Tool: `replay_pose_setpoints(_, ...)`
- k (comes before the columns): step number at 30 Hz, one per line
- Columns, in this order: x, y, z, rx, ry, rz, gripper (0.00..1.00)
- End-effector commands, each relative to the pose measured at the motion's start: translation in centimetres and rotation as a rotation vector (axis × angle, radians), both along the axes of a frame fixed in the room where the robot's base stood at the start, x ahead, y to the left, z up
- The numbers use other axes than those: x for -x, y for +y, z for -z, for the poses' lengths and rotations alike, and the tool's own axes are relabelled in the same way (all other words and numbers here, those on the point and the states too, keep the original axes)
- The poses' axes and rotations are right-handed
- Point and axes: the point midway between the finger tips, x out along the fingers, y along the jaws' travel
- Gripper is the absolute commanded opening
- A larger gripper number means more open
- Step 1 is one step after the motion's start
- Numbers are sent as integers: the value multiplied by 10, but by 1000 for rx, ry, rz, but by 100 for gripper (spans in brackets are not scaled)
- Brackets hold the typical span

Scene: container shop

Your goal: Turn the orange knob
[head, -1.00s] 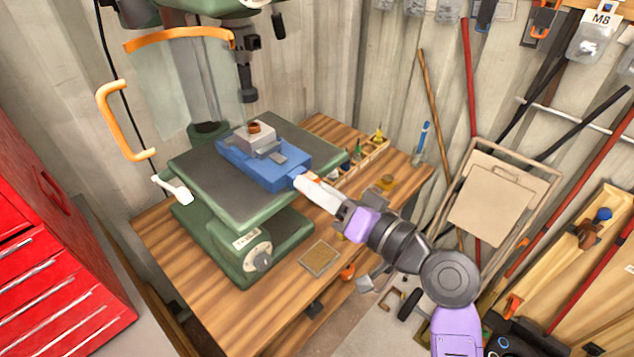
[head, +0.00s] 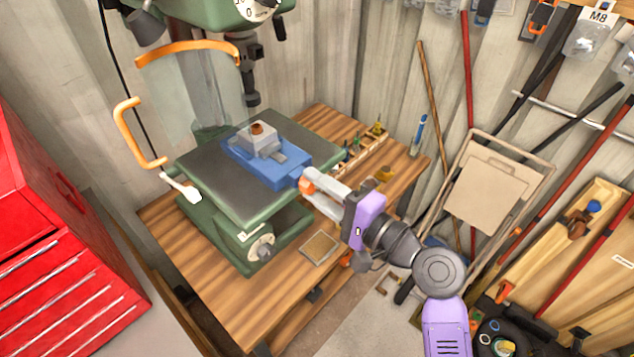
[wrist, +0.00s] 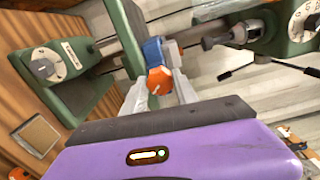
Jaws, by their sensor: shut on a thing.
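The orange knob (head: 306,184) sits at the near end of the blue vise (head: 268,162) on the green drill-press table. In the wrist view the orange knob (wrist: 160,80) is faceted and sits between my two pale fingers, with the vise's blue end (wrist: 153,50) behind it. My gripper (head: 314,187) is shut on the knob, reaching in from the right. In the wrist view my gripper (wrist: 162,84) has one finger on each side of the knob. A grey block with a brown top (head: 257,137) is in the vise.
The drill press's green table (head: 213,186) stands on a wooden bench (head: 190,255). A guard with orange handles (head: 136,130) hangs at the left, above a white lever (head: 181,188). A red tool cabinet (head: 60,230) is at the far left. A small tray (head: 320,247) lies on the bench.

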Motion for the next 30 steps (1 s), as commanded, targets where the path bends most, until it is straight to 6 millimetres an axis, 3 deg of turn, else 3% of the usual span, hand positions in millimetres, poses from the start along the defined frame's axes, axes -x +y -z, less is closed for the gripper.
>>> replay_pose_setpoints(12,0,-1,2,-113,148,1,0)
replay_pose_setpoints(28,0,-1,2,-127,166,1,0)
replay_pose_setpoints(29,0,-1,2,-127,166,1,37)
replay_pose_setpoints(30,0,-1,2,-127,166,1,44)
